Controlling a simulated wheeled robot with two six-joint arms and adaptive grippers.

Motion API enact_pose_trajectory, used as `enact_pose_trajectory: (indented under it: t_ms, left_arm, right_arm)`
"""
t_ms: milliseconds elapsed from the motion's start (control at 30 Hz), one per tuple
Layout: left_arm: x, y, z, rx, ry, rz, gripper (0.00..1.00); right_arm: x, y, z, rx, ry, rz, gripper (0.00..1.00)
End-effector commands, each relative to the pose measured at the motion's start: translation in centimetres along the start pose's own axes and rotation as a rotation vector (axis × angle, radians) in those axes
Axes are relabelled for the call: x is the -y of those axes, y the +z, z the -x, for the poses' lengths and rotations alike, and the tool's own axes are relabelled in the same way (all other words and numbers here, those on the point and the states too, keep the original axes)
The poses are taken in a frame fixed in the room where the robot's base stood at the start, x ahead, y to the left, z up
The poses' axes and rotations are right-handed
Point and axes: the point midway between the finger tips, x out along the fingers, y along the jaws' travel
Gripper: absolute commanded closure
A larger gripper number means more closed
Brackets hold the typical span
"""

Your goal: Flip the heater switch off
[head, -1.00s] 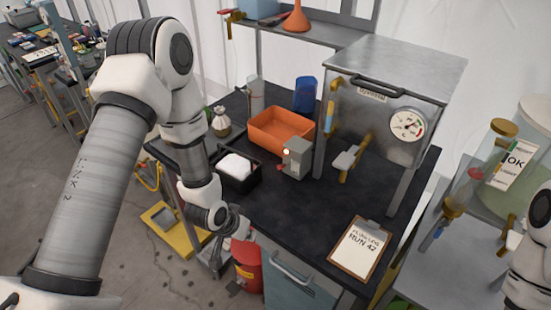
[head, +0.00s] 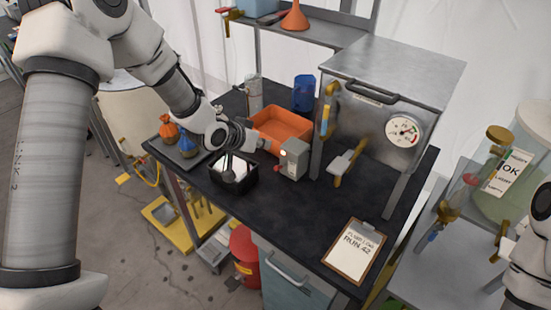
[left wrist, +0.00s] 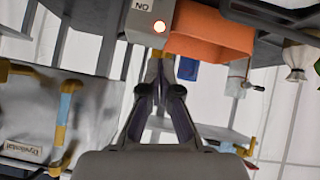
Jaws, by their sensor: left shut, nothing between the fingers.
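The heater switch is a small grey box (head: 294,158) on the dark bench, in front of the orange bin. Its round lamp glows; in the left wrist view the box (left wrist: 118,14) is upside down, with lettering and the lit lamp (left wrist: 159,26). I cannot make out its lever clearly. My left gripper (head: 264,143) is shut and empty, just left of the box. In the left wrist view its closed fingertips (left wrist: 160,62) are close to the lamp side; I cannot tell whether they touch. My right gripper is out of view.
The orange bin (head: 278,127) is behind the box and a black tray (head: 235,186) lies below my left wrist. A metal oven (head: 374,117) with a gauge stands at right. A clipboard (head: 353,250) lies in front. The bench between is clear.

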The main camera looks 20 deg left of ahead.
Motion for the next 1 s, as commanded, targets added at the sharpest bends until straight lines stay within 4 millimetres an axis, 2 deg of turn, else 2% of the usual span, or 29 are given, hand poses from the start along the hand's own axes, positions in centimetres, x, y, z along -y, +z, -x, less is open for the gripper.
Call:
enact_pose_trajectory:
  t_ms: [33, 300, 367, 433, 600, 1000]
  left_arm:
    - [0.0, -0.1, -0.8, 0.005, -0.001, -0.004, 1.0]
    - [-0.1, -0.2, -6.8, 0.003, 0.0, -0.003, 1.0]
    - [-0.1, 0.2, -7.7, 0.005, 0.001, 0.0, 1.0]
    - [-0.1, 1.7, -7.8, 0.007, 0.001, 0.003, 1.0]
    - [-0.1, 3.5, -8.4, 0.003, 0.0, 0.002, 1.0]
    - [0.0, 4.0, -8.6, -0.001, 0.001, 0.0, 1.0]
  right_arm:
    - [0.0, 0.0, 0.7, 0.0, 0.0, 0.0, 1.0]
    - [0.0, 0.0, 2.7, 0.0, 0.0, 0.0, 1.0]
    - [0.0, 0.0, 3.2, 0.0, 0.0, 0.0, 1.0]
    - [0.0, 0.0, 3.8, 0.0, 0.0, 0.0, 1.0]
    - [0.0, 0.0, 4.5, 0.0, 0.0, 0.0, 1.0]
    - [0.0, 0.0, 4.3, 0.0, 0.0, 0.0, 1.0]
